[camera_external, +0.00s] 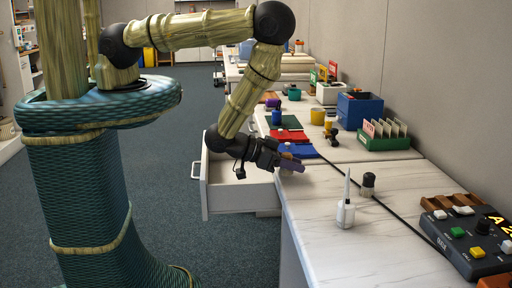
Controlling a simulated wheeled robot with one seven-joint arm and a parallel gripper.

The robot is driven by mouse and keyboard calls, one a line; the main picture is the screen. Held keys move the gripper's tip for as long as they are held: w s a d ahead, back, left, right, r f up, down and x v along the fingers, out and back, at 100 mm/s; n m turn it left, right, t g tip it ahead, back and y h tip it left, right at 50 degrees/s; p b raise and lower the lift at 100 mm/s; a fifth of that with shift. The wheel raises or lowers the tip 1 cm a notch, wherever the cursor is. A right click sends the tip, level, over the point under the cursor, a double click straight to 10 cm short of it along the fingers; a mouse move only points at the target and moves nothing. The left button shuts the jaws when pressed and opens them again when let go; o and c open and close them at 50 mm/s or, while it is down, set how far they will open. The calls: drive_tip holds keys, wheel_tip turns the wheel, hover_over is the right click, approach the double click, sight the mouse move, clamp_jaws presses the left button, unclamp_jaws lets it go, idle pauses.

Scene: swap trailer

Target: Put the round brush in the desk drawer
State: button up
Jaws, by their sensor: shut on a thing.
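The desk drawer (205,190) is pulled out from the left side of the white marbled desk (330,240), and its open top shows a pale inside. My gripper (287,161) is beside the drawer's right end, low at the desk's left edge. It is shut on a small dark purple thing (293,165), mostly hidden by the fingers; I cannot tell for sure whether this is the round brush. A short dark cylinder with a greyish body (368,184) stands upright on the desk, apart from my gripper; it is too small to identify.
A white bottle with a thin spout (346,212) stands on the desk. A black cable (385,203) runs across it to a control box (470,240). Red (290,136) and blue mats, a green card box (384,138) and a blue bin (359,110) lie farther back.

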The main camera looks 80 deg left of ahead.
drive_tip(key=shift+w, duration=0.1)
